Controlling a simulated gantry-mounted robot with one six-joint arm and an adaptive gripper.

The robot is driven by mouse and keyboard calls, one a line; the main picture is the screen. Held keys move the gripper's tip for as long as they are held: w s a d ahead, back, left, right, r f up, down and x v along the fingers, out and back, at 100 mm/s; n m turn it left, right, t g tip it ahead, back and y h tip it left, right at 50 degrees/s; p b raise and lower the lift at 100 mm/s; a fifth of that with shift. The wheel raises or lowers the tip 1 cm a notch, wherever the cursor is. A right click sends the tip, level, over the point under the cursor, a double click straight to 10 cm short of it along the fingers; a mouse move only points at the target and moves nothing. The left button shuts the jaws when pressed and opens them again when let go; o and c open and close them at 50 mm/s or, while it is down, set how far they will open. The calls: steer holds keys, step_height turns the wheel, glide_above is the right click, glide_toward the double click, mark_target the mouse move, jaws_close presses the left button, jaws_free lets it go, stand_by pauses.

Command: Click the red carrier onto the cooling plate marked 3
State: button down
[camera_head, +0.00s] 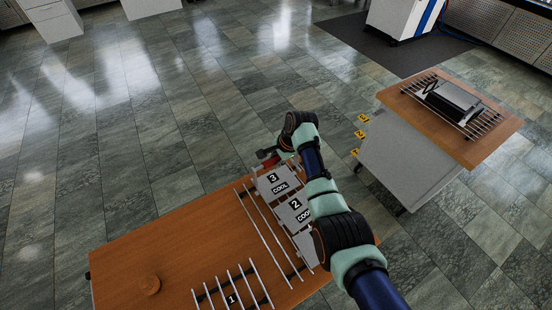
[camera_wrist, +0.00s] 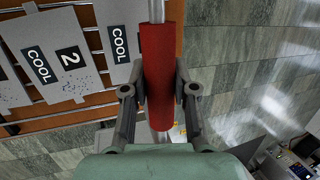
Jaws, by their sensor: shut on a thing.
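My gripper (camera_wrist: 161,92) is shut on the red carrier (camera_wrist: 163,65), with one finger on each side of its red bar in the wrist view. In the head view, only a small red part of the carrier (camera_head: 269,163) shows beside my gripper (camera_head: 272,155), at the far end of the cooling plate marked 3 (camera_head: 266,190). In the wrist view a plate reading COOL (camera_wrist: 116,20) lies just left of the red bar, its number out of sight. Whether the carrier touches plate 3 cannot be told.
The plate marked 2 (camera_head: 284,213) lies next to plate 3 on the wooden table (camera_head: 130,245). A second table (camera_head: 405,88) with a dark device (camera_head: 450,98) stands right.

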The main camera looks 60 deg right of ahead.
steer(key=shift+f+b, duration=0.95)
steer(key=shift+f, duration=1.05)
steer(key=shift+f, duration=0.7)
stand_by(0.5)
steer(key=shift+r+p, duration=2.3)
steer(key=shift+r, duration=0.3)
